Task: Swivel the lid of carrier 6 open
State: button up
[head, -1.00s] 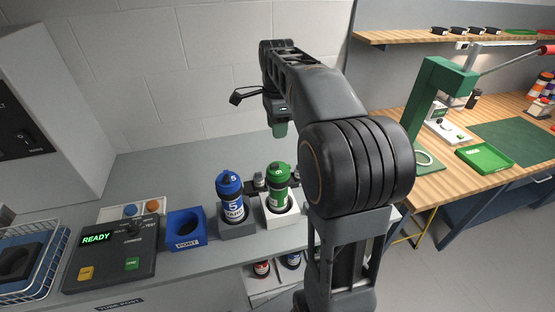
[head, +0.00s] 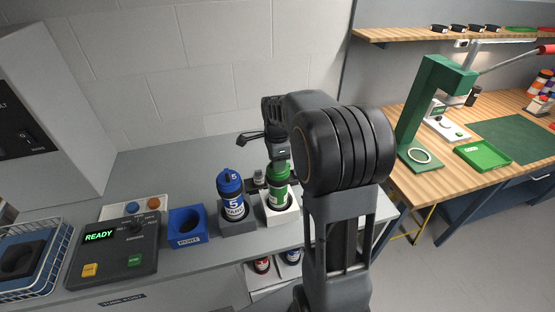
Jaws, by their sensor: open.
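Carrier 6, the green one (head: 279,196), stands upright in a white holder (head: 283,217) on the grey bench. The lid of carrier 6 is largely hidden behind that end. I cannot tell whether the fingers touch it. The blue carrier 5 (head: 231,198) stands upright just to the left in a grey holder (head: 237,222), with its blue lid on top.
A blue port block (head: 187,228) and a control panel (head: 115,250) reading READY are further left, beside a wire basket (head: 35,255). Other carriers stand on a low shelf below. A wooden bench with a green press (head: 437,95) is at right.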

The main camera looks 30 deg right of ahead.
grip_shut()
dwell(0.4)
